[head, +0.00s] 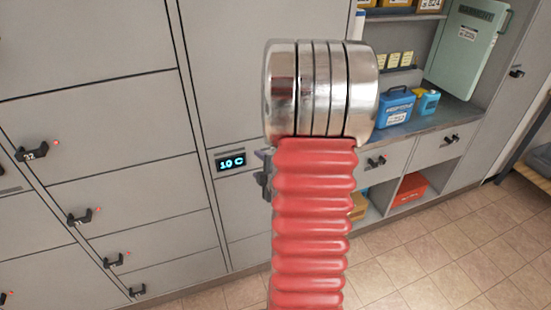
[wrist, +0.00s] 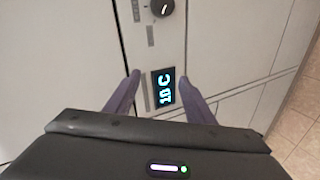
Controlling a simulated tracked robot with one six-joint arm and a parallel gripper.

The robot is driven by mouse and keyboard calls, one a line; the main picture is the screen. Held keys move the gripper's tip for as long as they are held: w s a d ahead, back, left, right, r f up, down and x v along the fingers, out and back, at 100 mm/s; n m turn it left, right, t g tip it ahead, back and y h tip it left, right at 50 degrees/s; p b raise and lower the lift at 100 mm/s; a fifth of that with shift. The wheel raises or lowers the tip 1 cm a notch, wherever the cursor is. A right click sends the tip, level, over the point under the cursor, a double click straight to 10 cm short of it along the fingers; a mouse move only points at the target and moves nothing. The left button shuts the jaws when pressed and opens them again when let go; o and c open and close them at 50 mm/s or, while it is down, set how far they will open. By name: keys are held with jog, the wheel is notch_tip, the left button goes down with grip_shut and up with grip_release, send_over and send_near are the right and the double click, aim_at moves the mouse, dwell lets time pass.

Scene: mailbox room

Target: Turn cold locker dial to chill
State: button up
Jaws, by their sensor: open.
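The cold locker's display (head: 231,161) glows "10 C" on a grey door panel at the left of my arm in the head view. In the wrist view the display (wrist: 163,89) appears turned on its side, between my fingers. The dial (wrist: 162,7), a black round knob with a white mark, is cut by the top edge of the wrist view, beyond the fingertips. I cannot see the dial clearly in the head view. My gripper (wrist: 160,77) is open, its two purple fingers apart with nothing between them, and the dial is outside their span.
Grey lockers with black handles (head: 80,216) fill the left. Right of my arm, a counter holds a blue box (head: 396,108) and a blue bottle (head: 429,103). A pale green case (head: 467,48) stands behind. A red bin (head: 410,187) sits below. The tiled floor (head: 440,255) is clear.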

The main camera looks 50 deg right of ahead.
jog(key=s+d+f+n+t+h, duration=0.1)
jog(key=s+d+f, duration=0.1)
jog(key=s, duration=0.4)
jog(key=s+d+f+n+t+h, duration=0.1)
jog(key=s+d+f+t+h, duration=0.1)
jog(key=s, duration=0.4)
jog(key=shift+d+f, duration=0.65)
jog(key=shift+f, duration=0.1)
jog(key=shift+w, duration=0.2)
jog(key=x, duration=1.3)
jog(key=shift+w+d+r, duration=0.2)
jog(key=shift+w+r, duration=0.1)
